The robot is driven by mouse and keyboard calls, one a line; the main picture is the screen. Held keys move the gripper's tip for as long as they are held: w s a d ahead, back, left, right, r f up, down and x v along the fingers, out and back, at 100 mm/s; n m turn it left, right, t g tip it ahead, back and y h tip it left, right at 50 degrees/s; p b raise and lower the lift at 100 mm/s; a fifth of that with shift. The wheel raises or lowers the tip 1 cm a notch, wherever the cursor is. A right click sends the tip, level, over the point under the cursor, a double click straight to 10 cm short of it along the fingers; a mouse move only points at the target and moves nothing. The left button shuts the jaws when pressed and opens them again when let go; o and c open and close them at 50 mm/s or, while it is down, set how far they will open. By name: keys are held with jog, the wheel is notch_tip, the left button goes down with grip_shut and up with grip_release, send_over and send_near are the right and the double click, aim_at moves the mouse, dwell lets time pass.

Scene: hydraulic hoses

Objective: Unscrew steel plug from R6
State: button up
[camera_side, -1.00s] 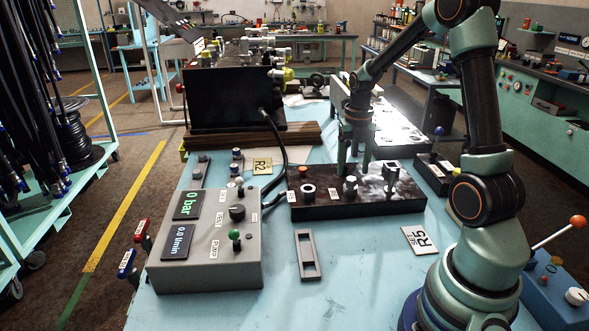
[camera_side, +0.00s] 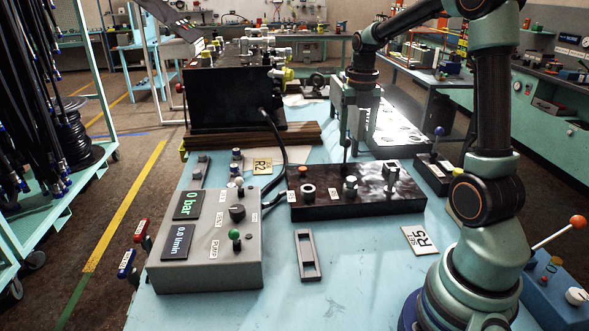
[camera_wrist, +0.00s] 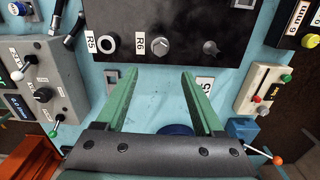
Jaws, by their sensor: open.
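The steel plug (camera_wrist: 159,46) sits in the black block (camera_wrist: 185,15) just right of the R6 label (camera_wrist: 139,44) in the wrist view. In the side view the same silver plug (camera_side: 350,184) stands upright on the block's top. My gripper (camera_wrist: 160,72) has its two green fingers spread wide and empty. In the wrist view its fingertips lie on either side of the plug's line, nearer to the camera than the plug. In the side view the fingers are behind and above the plug, apart from it; the exact gap cannot be told.
An R5 ring port (camera_wrist: 112,42) is left of the plug, and another fitting (camera_wrist: 210,47) is right of it. A grey control box (camera_side: 210,245) reading 0 bar stands at front left.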

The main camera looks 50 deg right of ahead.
aim_at(351, 178)
notch_tip(351, 178, down, 12)
jog(key=m, duration=1.1)
jog(key=shift+w+d+r, duration=0.15)
jog(key=shift+r, duration=0.05)
jog(key=shift+c, duration=0.3)
grip_shut()
jog(key=n, duration=0.4)
jog(key=shift+o, duration=0.2)
grip_release()
